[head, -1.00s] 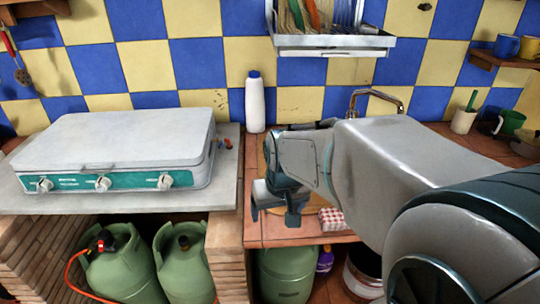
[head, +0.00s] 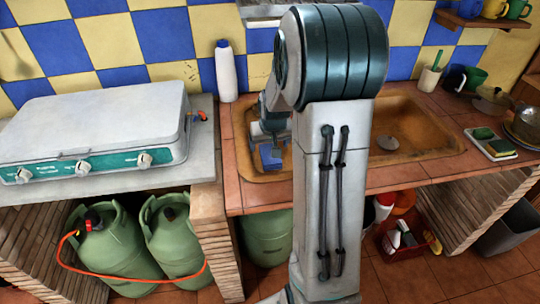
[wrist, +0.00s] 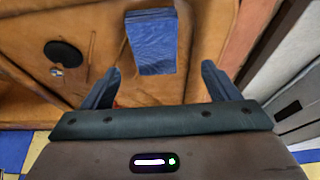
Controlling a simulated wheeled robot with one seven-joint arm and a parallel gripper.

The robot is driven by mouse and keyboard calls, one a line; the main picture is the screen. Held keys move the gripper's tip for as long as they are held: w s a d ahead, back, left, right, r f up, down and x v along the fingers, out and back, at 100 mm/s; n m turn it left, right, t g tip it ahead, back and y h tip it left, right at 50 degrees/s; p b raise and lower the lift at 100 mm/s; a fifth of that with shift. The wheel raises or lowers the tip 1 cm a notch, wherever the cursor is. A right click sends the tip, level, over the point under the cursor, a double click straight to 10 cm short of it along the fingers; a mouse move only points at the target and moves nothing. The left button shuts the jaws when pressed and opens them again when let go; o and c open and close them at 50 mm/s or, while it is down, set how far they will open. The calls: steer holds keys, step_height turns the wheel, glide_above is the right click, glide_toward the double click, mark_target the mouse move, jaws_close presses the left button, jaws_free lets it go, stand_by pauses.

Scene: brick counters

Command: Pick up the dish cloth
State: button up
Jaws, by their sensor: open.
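A folded blue dish cloth (wrist: 152,42) lies in the brown sink (wrist: 105,15) in the wrist view. In the head view a blue patch (head: 270,157) beside my gripper, in the left part of the sink, looks like the same cloth. My gripper (wrist: 160,68) is open and empty, its two fingers spread wider than the cloth. The cloth lies just beyond the fingertips, roughly centred between them, and appears not to be touched. In the head view my gripper (head: 266,132) is low over the sink's left part, partly hidden by my arm.
A camping stove (head: 95,130) stands left of the sink, and a white bottle (head: 226,72) stands behind it. A tray with sponges (head: 490,143) is at the right. A dark drain (wrist: 65,53) shows in the wrist view. The sink walls are close around my gripper.

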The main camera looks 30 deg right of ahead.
steer(key=shift+s+d+p+x, duration=0.15)
steer(key=shift+p+x, duration=0.15)
steer(key=shift+x, duration=1.2)
steer(key=shift+s+d+p+x, duration=0.15)
steer(key=shift+p+x, duration=0.1)
steer(key=shift+x, duration=1.2)
steer(key=shift+w+f, duration=0.15)
steer(key=shift+f, duration=0.1)
steer(key=shift+f+b, duration=0.25)
steer(key=shift+b, duration=0.2)
steer(key=c, duration=1.1)
